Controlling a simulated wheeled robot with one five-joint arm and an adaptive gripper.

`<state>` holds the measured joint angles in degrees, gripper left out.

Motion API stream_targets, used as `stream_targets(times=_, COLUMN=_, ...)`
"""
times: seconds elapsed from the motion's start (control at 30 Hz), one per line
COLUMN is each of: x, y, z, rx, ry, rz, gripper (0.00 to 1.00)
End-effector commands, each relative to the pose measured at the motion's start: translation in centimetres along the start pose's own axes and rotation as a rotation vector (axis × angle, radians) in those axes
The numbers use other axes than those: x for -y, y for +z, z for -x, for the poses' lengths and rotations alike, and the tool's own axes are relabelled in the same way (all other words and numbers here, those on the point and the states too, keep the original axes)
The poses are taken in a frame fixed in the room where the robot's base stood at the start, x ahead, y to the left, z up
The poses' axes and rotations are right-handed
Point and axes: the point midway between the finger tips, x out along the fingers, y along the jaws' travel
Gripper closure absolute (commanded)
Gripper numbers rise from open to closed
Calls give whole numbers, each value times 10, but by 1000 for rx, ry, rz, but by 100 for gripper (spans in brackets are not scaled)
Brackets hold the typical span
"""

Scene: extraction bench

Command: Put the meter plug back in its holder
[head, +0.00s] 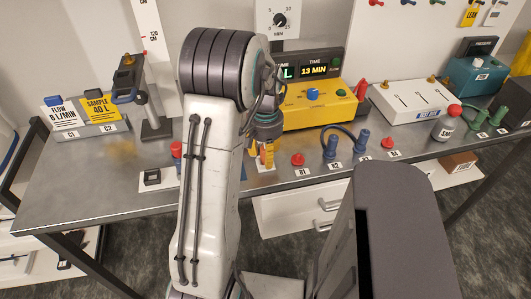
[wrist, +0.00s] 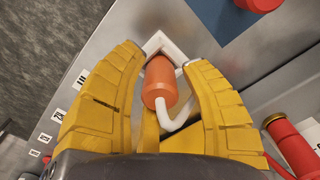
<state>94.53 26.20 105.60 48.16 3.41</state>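An orange-red plug (wrist: 160,83) stands between the two yellow fingers of my gripper (wrist: 166,58) in the wrist view. The fingers are close on both sides. A narrow gap seems to show at its right side, and I cannot tell whether they press on it. A white angular frame (wrist: 172,47), perhaps the holder, shows around the plug and is partly hidden by the fingers. I cannot tell whether the plug sits in it or above it. In the head view my gripper (head: 265,155) is low over the bench, in front of the yellow meter box (head: 315,110).
The grey metal bench (head: 100,190) carries red plugs (head: 298,159) and blue plugs (head: 331,147) to the right of my gripper. A stand (head: 150,100) and labelled cards (head: 98,107) are at the left. The front strip is mostly clear.

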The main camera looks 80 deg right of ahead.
Motion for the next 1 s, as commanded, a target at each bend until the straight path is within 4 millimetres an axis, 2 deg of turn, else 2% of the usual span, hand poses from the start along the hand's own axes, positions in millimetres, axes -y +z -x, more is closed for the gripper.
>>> stream_targets(times=0.1, x=0, y=0, z=0, rx=0, ry=0, rz=0, gripper=50)
stream_targets(times=0.33, x=0, y=0, z=1, rx=-1, ry=0, rz=0, gripper=50)
stream_targets(times=0.47, x=0, y=-1, z=8, rx=-2, ry=0, rz=0, gripper=50)
stream_targets(times=1.0, x=0, y=-1, z=92, rx=-4, ry=0, rz=0, gripper=50)
